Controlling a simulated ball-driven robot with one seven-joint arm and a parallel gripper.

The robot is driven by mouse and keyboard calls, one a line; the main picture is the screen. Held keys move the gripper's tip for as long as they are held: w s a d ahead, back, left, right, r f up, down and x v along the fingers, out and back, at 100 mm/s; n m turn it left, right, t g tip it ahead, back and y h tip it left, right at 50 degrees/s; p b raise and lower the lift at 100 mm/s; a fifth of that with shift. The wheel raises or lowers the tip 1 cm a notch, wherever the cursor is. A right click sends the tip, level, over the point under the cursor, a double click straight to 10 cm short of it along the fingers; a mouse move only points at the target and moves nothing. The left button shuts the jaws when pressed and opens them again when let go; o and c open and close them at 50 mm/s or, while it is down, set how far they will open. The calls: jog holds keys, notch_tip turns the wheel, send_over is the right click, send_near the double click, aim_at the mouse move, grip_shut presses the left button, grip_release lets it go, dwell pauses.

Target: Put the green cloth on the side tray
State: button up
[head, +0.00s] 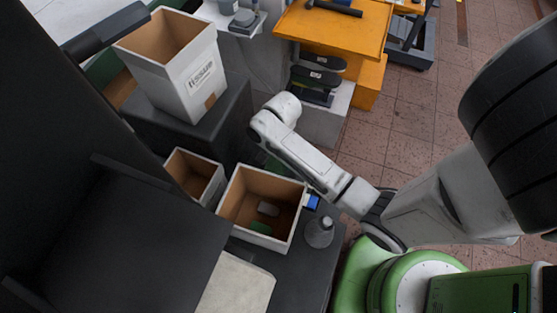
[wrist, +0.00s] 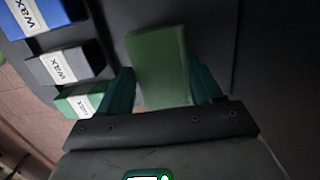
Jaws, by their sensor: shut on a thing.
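My gripper (wrist: 163,72) is shut on a green, flat, folded-looking thing, which I take as the green cloth (wrist: 158,55). The cloth sits between the two teal fingers and sticks out past their tips in the wrist view. A dark surface lies behind it; I cannot tell whether the cloth touches it. In the head view my gripper and the cloth are largely hidden behind my arm, with only a dim green patch beside it. I cannot tell for sure which surface is the side tray.
Wax boxes, blue (wrist: 45,15), grey (wrist: 60,66) and green (wrist: 80,98), show in the wrist view. An open carton (head: 240,192), a smaller box (head: 180,160) and a tall white bin (head: 190,85) stand nearby. A grey cone-shaped thing (head: 320,232) stands right of the carton.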

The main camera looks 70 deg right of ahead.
jog(key=shift+f, duration=0.8)
jog(key=shift+f, duration=0.1)
jog(key=o, duration=1.1)
